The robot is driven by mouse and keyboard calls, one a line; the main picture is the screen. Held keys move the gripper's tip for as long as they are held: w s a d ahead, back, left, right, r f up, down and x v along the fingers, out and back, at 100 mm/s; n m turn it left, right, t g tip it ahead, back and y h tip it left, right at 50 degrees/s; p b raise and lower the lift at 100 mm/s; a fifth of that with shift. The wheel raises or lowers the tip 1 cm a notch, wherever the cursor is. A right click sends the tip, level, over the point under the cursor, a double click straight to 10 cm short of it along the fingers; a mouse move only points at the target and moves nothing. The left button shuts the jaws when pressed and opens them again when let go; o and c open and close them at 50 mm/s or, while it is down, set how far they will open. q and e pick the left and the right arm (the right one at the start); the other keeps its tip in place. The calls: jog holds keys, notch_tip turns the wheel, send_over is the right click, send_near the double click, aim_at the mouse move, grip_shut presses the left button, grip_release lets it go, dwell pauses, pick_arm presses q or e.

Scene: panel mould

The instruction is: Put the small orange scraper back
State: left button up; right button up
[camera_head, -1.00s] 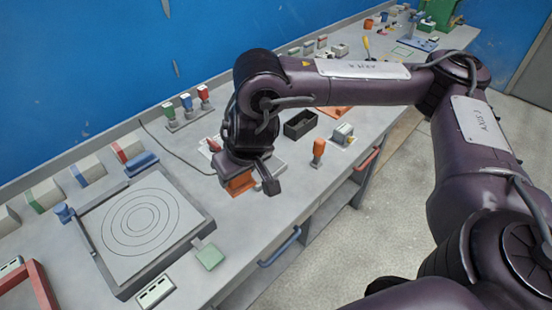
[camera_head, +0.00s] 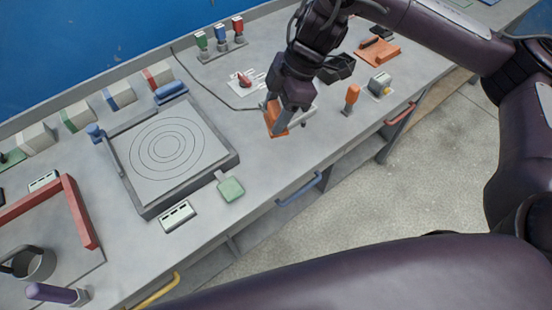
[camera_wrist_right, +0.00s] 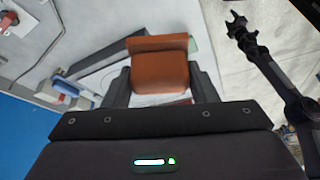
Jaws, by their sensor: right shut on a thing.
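The small orange scraper (camera_head: 272,120) is in my right gripper (camera_head: 278,122), over the bench behind the front edge. In the right wrist view the scraper (camera_wrist_right: 160,68) shows as an orange block between the two dark fingers (camera_wrist_right: 160,88). The gripper is shut on it. Its lower end is partly hidden by the gripper in the head view, and I cannot tell whether it touches the bench. A dark jointed arm (camera_wrist_right: 268,68), apparently my left one, shows at the right of the wrist view; its jaw state is unclear.
A grey plate with rings (camera_head: 165,150) lies left of the gripper, with a green pad (camera_head: 231,189) at its corner. An orange-handled tool (camera_head: 351,98) stands to the right, near a grey device (camera_head: 380,82). An orange mat (camera_head: 385,54) and a black bin (camera_head: 338,68) lie beyond.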

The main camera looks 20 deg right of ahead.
notch_tip(320, 180, down, 13)
jog(key=shift+w+r+b, duration=0.1)
jog(key=shift+r+b, duration=0.1)
jog(key=shift+b, duration=0.45)
notch_tip(320, 180, down, 4)
jog(key=shift+f, duration=0.35)
jog(key=shift+f, duration=0.1)
jog(key=o, duration=0.9)
jog(key=shift+o, duration=0.2)
